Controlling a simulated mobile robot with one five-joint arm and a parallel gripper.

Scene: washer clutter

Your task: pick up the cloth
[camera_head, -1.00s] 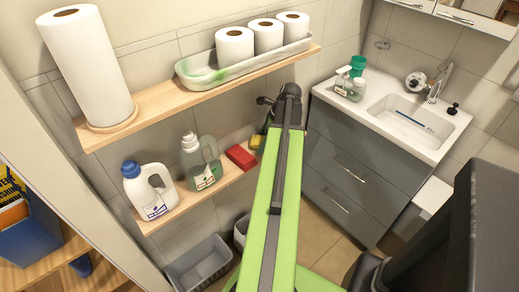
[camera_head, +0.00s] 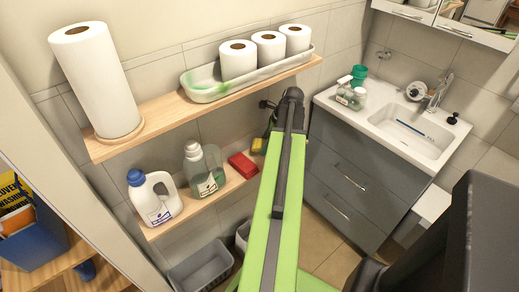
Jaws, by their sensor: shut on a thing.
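My green arm reaches up the middle of the view. My gripper (camera_head: 291,96) is at its dark far end, seen from behind, in front of the wall between the shelves and the sink cabinet. Its fingertips are hidden by the arm end. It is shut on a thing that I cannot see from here. I cannot make out a cloth for sure. A folded-looking red item (camera_head: 242,165) lies on the lower shelf (camera_head: 221,194), left of the arm; I cannot tell if it is cloth or sponge.
The lower shelf also holds a white jug (camera_head: 154,199), a green bottle (camera_head: 204,172) and a yellow item (camera_head: 257,145). The upper shelf (camera_head: 165,110) holds paper rolls and a tray (camera_head: 205,88). A sink cabinet (camera_head: 345,175) stands right. Grey bins (camera_head: 200,270) are below.

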